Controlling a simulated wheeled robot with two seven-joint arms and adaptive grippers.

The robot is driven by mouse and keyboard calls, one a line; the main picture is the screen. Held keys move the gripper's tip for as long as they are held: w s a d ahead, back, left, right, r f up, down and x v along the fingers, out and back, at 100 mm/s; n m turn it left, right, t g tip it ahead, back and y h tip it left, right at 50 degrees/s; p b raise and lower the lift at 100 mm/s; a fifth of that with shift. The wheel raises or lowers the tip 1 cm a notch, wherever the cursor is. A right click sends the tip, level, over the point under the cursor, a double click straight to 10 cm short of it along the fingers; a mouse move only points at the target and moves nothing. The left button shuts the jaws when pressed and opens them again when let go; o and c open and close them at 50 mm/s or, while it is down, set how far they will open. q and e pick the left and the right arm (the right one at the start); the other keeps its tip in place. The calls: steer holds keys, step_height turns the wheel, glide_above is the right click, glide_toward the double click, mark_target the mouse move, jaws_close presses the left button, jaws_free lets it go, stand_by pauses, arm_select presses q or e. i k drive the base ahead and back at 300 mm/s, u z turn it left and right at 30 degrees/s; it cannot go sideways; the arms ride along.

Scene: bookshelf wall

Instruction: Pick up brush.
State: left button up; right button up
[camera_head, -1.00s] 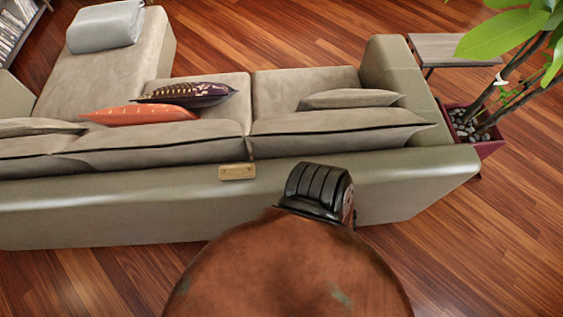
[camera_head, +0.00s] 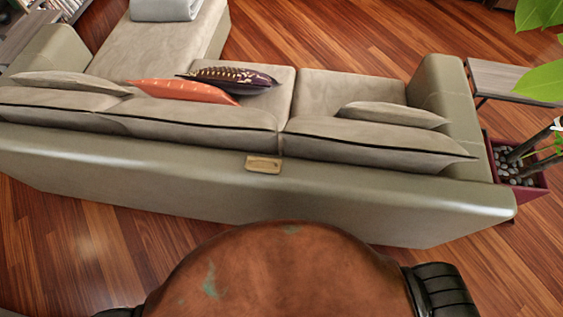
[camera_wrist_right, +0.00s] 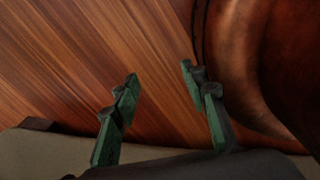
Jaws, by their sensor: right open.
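A small tan block-like thing (camera_head: 263,163), which appears to be the brush, lies on the top edge of the sofa's back (camera_head: 370,187) in the head view. Its fine detail is too small to tell. My right gripper (camera_wrist_right: 160,75) shows in the right wrist view with its two green fingers apart and nothing between them. Wooden floor is behind the fingers there. The tan thing is not visible in the wrist view, and my right gripper is not visible in the head view. My left gripper is in neither view.
An orange cushion (camera_head: 180,91), a dark patterned cushion (camera_head: 235,80) and grey cushions lie on the sofa. A side table (camera_head: 512,80) and a potted plant (camera_head: 515,172) stand at the right. Wooden floor (camera_head: 60,235) is clear at lower left.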

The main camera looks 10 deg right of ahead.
mark_target(253, 164)
steer(key=k, duration=0.5)
steer(key=u, duration=1.5)
steer(key=i, duration=0.65)
steer(key=z, duration=1)
